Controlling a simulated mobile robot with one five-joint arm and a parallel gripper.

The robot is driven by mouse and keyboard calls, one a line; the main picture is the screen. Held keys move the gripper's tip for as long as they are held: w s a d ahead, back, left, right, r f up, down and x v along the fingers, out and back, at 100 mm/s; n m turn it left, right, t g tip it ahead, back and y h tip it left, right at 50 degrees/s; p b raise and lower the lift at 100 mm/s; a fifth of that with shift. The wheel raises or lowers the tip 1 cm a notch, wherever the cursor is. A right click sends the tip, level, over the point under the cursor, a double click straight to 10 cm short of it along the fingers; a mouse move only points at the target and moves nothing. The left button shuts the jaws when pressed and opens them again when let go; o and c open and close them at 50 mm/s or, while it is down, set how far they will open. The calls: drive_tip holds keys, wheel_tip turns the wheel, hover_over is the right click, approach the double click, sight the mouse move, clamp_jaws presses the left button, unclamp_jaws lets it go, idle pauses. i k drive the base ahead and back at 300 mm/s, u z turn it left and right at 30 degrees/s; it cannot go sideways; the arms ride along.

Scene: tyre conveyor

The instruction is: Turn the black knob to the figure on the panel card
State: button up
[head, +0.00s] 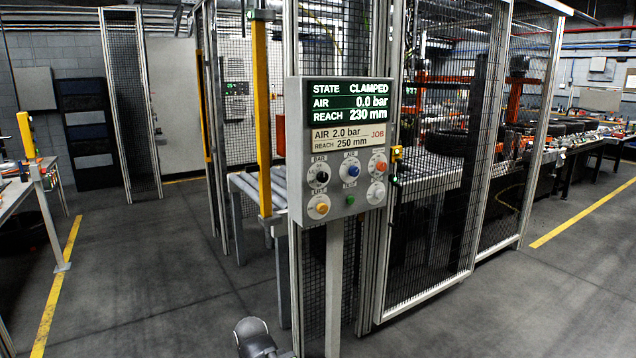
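The control panel (338,150) is a grey box on a post, a little right of the middle of the head view. Its black knob (322,177) sits at the left of the upper dial row, under a label that reads BAR. The knob's exact setting is too small to read. The dark display (349,101) reads STATE CLAMPED, AIR 0.0 bar, REACH 230 mm. The panel card (348,138) below it reads AIR 2.0 bar, REACH 250 mm, with JOB in red. My gripper's fingers are not in view; a grey part, seemingly of my arm, shows at the bottom edge.
Close around the black knob are a blue knob (352,171), a red-orange knob (381,166), a yellow-orange knob (322,207), a pale knob (376,193) and a green button (350,200). Mesh fencing (440,200) stands behind the panel. The floor (150,290) at left is clear.

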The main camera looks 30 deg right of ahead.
sight(322, 177)
drive_tip(key=u, duration=0.2)
drive_tip(key=i, duration=1)
